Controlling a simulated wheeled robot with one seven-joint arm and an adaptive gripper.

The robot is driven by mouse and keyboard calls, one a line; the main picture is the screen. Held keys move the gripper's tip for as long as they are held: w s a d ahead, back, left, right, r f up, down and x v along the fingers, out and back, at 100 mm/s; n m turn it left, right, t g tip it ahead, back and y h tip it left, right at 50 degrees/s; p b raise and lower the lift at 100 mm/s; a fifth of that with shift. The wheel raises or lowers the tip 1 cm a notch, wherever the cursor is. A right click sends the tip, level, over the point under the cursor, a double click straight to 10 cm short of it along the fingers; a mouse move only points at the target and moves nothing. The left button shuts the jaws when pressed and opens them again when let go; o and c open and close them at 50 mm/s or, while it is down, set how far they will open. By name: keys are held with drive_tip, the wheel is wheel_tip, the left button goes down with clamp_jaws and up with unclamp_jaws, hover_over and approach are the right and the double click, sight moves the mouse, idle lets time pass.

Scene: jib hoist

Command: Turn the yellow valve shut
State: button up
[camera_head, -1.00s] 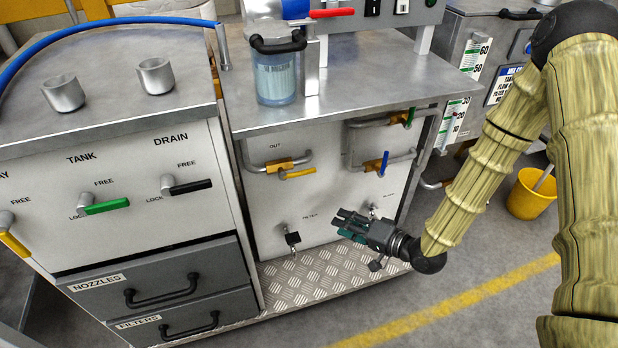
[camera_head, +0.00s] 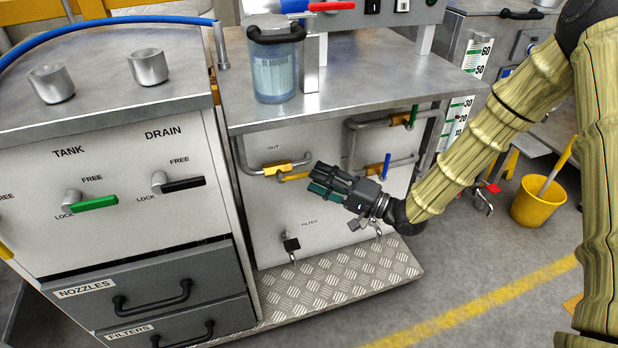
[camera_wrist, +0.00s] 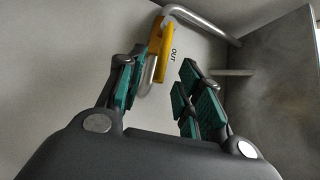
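The yellow valve is on the grey pipe marked OUT on the white front panel. In the head view its body (camera_head: 278,168) sits on the pipe, and its yellow lever (camera_head: 294,177) points right, roughly along the pipe run. My gripper (camera_head: 316,181) is just right of the lever, its fingertips close to the lever's end. In the wrist view the yellow lever (camera_wrist: 167,50) lies ahead, beyond the gap between the fingers. My gripper (camera_wrist: 162,88) is open there, its green pads apart with nothing between them. I see no contact with the lever.
A blue-handled valve (camera_head: 387,164) and a green-handled one (camera_head: 412,117) are on pipes to the right. The worktop (camera_head: 350,75) overhangs above; a checker-plate step (camera_head: 345,275) lies below.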

sight(302, 175)
drive_tip(key=shift+b+x, duration=0.4)
drive_tip(key=shift+x, duration=1.45)
clamp_jaws()
